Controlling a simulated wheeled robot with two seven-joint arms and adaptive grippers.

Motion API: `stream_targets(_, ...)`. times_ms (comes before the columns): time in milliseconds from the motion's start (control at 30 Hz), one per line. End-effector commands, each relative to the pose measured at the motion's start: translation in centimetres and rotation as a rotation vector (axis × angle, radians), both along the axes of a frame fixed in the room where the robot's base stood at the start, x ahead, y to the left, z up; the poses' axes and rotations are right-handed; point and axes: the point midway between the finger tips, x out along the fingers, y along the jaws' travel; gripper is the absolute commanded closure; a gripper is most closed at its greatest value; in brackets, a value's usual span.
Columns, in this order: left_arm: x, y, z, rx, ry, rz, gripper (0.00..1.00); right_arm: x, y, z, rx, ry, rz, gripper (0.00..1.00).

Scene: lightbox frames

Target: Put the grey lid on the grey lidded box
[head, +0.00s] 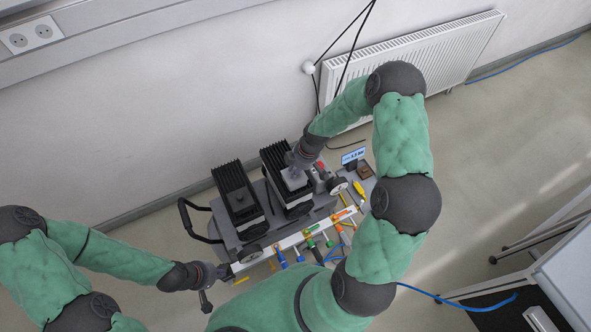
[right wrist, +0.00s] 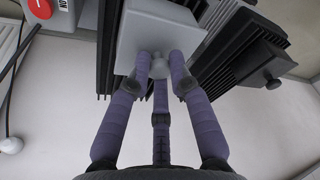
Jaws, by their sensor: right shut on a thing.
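The grey lid (right wrist: 150,28) is a light grey square with a small round knob in the right wrist view. The three fingers of my right gripper (right wrist: 160,72) are shut on its knob. In the head view the lid (head: 294,180) shows under my right gripper (head: 292,165), above the right black finned unit. I cannot make out the grey lidded box separately; it may be hidden behind the lid. Whether the lid touches anything below it cannot be told. My left gripper (head: 222,272) is beside the front left of the workbench; its fingers are too small to read.
A second black finned unit (head: 237,195) stands to the left on the grey workbench (head: 228,238). Several coloured tools lie along a white strip (head: 305,235) at the front. A red button (right wrist: 40,8) and a small blue display (head: 353,155) are nearby on the right.

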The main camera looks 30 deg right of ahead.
Motion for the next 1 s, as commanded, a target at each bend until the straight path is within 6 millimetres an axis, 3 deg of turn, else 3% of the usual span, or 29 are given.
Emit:
stream_targets(167,0.0,0.0,0.01,0.0,0.0,0.0,1.0,0.01,0.0,0.02,0.0,0.0,0.0,1.0)
stream_targets(200,0.0,0.0,0.01,0.0,0.0,0.0,1.0,0.01,0.0,0.01,0.0,0.0,0.0,0.68)
stream_targets(267,0.0,0.0,0.01,0.0,0.0,0.0,1.0,0.01,0.0,0.01,0.0,0.0,0.0,0.51)
stream_targets(500,0.0,0.0,0.01,0.0,0.0,0.0,1.0,0.01,-0.01,0.01,0.0,0.0,0.0,0.51)
stream_targets(600,0.0,0.0,0.01,0.0,0.0,0.0,1.0,0.0,0.0,0.0,0.0,0.0,0.0,0.28)
stream_targets(1000,0.0,0.0,0.11,0.0,0.0,0.0,1.0,0.0,0.0,0.14,0.0,0.0,0.0,0.28)
